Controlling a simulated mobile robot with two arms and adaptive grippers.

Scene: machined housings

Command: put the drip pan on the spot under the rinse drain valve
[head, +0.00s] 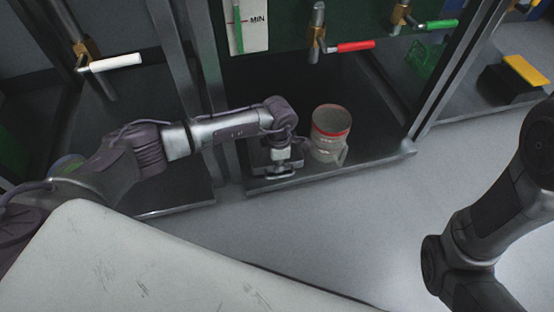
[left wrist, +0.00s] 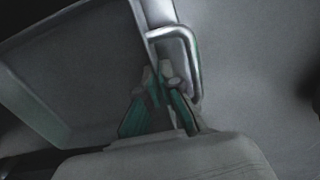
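A shallow grey pan with a bright metal handle, which I take for the drip pan (left wrist: 75,75), fills the left of the left wrist view. In the head view its handle (head: 278,175) shows at the front edge of the middle bay; the arm hides much of it. My left gripper (head: 281,160) is over the handle. In the left wrist view the fingers (left wrist: 162,80) close together at the handle's near end. Valves with white (head: 112,63), red (head: 356,47) and green (head: 437,26) levers hang above; I cannot tell which is the rinse drain. My right gripper is out of view.
A clear container with a red band (head: 331,122) stands in the middle bay, just right of my left gripper. Metal posts (head: 208,80) divide the bays. A green rack (head: 424,62) and a yellow-topped black box (head: 522,72) are right. The grey floor in front is open.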

